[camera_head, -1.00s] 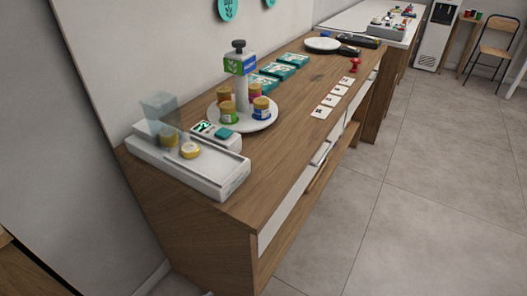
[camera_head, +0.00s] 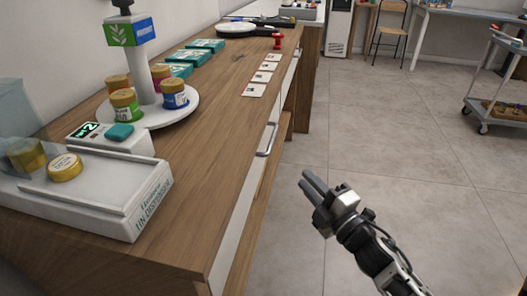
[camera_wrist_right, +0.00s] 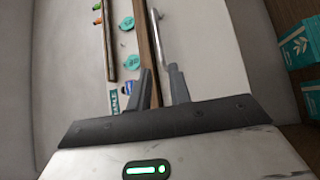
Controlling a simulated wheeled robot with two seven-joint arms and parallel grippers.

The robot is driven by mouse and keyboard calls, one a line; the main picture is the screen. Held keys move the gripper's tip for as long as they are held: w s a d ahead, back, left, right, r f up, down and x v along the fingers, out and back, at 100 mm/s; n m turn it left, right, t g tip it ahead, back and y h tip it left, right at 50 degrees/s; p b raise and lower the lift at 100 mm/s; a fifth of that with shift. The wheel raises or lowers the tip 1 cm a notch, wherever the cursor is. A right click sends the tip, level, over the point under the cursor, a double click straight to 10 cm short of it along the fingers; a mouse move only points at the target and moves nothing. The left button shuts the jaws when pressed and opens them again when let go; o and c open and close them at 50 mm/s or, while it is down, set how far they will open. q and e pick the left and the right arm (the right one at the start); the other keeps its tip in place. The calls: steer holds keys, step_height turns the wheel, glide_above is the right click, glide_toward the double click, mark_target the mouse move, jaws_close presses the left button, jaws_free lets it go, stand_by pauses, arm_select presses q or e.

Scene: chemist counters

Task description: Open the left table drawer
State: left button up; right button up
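The table's near drawer has a white front (camera_head: 240,196) along the right side of the wooden table and looks shut. Its silver bar handle (camera_head: 267,140) stands out from the front. My right gripper (camera_head: 308,182) is in front of the drawer, to the right of the handle and apart from it. Its fingers look parted and empty. In the right wrist view, the two fingers (camera_wrist_right: 159,72) show a gap between them, and the handle (camera_wrist_right: 157,38) appears just beyond their tips. My left gripper is out of view.
On the tabletop (camera_head: 205,120) stand a tin dispenser (camera_head: 130,215), a round white stand (camera_head: 190,108) with several jars, teal boxes, and white cards. A cart (camera_head: 497,95) stands at the far right. The floor (camera_head: 410,150) right of the table is clear.

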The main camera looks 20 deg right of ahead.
mark_target(271, 140)
steer(key=w, duration=0.5)
steer(key=w+a+r, duration=0.1)
steer(key=w, duration=0.4)
steer(key=w+a+r, duration=0.1)
steer(key=w, duration=0.4)
steer(key=shift+w+r, duration=0.1)
steer(key=shift+w, duration=0.05)
jaws_close()
